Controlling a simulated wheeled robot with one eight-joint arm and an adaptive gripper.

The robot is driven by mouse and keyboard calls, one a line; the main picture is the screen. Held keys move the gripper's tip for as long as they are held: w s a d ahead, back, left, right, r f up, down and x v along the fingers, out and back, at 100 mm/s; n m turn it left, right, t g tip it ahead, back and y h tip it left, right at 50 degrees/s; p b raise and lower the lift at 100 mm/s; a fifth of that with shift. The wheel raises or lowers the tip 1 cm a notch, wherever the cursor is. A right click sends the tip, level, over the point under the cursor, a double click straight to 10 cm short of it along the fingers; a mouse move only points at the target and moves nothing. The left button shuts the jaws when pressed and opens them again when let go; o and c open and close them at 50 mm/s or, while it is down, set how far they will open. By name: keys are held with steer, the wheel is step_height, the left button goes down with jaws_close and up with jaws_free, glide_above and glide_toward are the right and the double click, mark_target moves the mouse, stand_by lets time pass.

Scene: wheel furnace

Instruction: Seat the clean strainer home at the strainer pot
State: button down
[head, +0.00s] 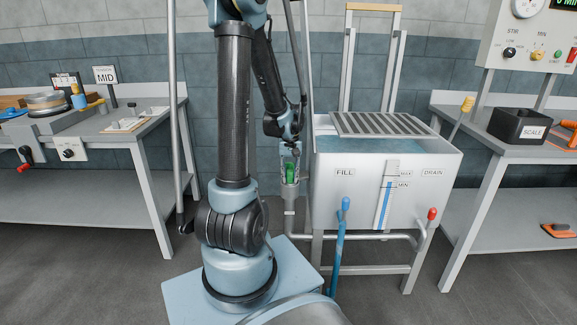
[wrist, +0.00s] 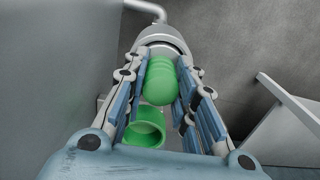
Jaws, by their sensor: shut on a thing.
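My gripper (head: 290,164) is shut on the green strainer (wrist: 160,84), which sits between its blue-padded fingers. In the wrist view a rounded green part lies toward the fingertips and an open green ring or cup end nearer the palm. The strainer also shows as a green patch in the head view (head: 290,173). The grey strainer pot (head: 290,189) is directly below the gripper, on a pipe left of the white tank. In the wrist view the pot (wrist: 160,45) lies just beyond the fingertips, in line with the strainer. I cannot tell how deep the strainer sits in it.
The white tank (head: 345,205) stands close on the right, with a slatted rack on top, a blue lever (head: 341,240) and a red-tipped lever (head: 427,228). A thin upright pole (head: 174,110) stands left of my arm. Grey benches flank both sides.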

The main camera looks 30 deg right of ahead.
steer(key=shift+f, duration=0.2)
steer(key=c, duration=1.2)
jaws_free()
steer(key=c, duration=0.3)
steer(key=shift+r, duration=0.15)
steer(key=shift+r, duration=4.4)
steer(key=shift+a, duration=0.1)
